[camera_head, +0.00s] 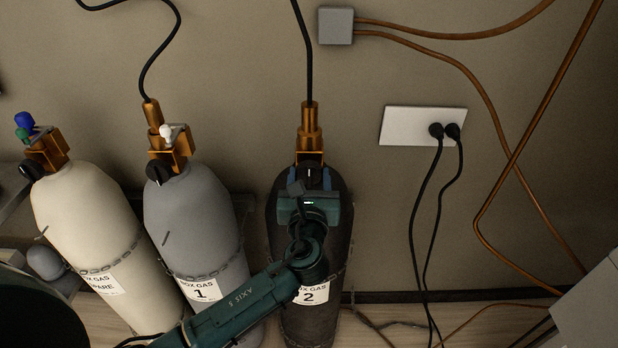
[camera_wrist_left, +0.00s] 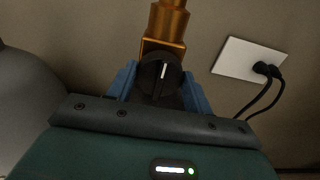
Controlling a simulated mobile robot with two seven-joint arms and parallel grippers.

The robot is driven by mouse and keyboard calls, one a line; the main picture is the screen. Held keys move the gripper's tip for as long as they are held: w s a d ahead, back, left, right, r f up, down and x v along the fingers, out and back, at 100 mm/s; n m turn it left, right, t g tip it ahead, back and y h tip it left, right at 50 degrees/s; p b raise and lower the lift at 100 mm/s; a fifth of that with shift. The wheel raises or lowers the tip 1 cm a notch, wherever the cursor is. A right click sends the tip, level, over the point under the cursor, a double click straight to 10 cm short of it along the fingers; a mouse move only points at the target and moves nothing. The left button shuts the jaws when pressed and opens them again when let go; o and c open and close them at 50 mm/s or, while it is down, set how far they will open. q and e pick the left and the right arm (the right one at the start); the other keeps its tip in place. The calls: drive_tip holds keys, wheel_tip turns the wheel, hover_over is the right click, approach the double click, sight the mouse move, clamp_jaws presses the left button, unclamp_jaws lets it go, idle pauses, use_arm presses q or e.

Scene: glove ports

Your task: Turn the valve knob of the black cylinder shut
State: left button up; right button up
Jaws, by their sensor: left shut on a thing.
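The black cylinder (camera_head: 270,215), labelled 2, stands against the wall behind my left arm. Its black valve knob (camera_head: 311,173) sits below a brass fitting (camera_head: 310,130), and the knob (camera_wrist_left: 160,74) also shows in the left wrist view with a white mark pointing nearly straight up. My left gripper (camera_head: 311,180) is at the top of this cylinder. In the wrist view its two blue fingers (camera_wrist_left: 160,85) are on either side of the knob, shut on it. My right gripper is in neither view.
A grey cylinder (camera_head: 190,220) labelled 1 and a cream cylinder (camera_head: 80,215) labelled spare stand to the left. A white outlet plate (camera_head: 405,125) with two plugged black cables is on the wall to the right. Copper-coloured lines (camera_head: 505,155) cross the wall there.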

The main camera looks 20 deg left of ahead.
use_arm(q)
drive_tip(key=o, duration=1)
drive_tip(key=shift+c, duration=0.2)
drive_tip(key=b+v, duration=0.1)
drive_tip(key=v, duration=1.2)
drive_tip(key=shift+b, duration=0.4)
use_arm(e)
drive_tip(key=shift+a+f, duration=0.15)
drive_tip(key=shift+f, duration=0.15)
use_arm(q)
drive_tip(key=shift+s, duration=0.15)
